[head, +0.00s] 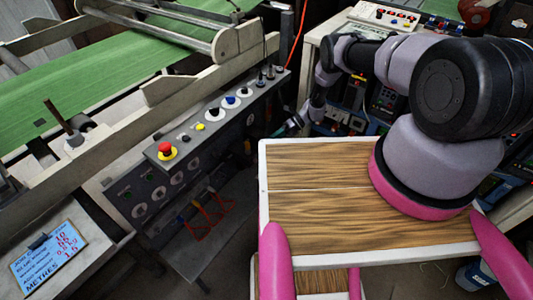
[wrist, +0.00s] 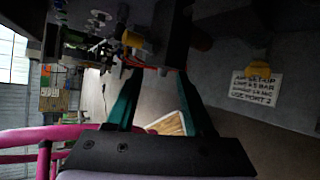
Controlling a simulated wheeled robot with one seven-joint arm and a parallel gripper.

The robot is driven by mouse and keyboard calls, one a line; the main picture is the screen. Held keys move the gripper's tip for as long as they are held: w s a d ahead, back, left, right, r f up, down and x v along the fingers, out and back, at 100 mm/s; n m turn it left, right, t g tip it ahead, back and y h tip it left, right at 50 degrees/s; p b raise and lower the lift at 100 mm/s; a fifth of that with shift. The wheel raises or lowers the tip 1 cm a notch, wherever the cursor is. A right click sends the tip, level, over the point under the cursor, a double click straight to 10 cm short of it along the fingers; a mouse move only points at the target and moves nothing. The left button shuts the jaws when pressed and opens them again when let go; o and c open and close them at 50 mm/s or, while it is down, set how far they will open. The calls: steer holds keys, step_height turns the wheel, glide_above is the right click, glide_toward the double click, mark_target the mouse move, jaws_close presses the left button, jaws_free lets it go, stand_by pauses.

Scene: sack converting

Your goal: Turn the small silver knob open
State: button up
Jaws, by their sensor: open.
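My gripper (head: 288,128) is at the end of the arm in the head view, beside the right end of the machine's grey control panel. In the wrist view my gripper (wrist: 158,72) has two teal fingers spread apart with nothing seen between their tips. Dark machine fittings (wrist: 115,45) lie just beyond the fingertips, in shadow. I cannot pick out the small silver knob with certainty in either view. Several small knobs stand on the control panel (head: 221,127) in the head view, which also carries a red button (head: 165,150).
A wood-topped cart (head: 315,175) with a pale rim stands in front of me. A machine with green sacking (head: 90,85) fills the left. A control cabinet (head: 352,100) stands behind the arm. In the wrist view an air set-up sign (wrist: 256,87) hangs under a yellow-orange part (wrist: 258,70).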

steer(key=s+a+r+t+h, duration=0.1)
steer(key=a+r+t+h, duration=0.1)
steer(key=a+t, duration=0.15)
steer(key=t+h, duration=0.2)
steer(key=h, duration=0.2)
glide_toward(256, 161)
steer(key=x, duration=0.7)
steer(key=shift+w+f+n+g, duration=0.3)
steer(key=shift+f+g, duration=0.05)
steer(key=shift+f, duration=0.1)
jaws_close()
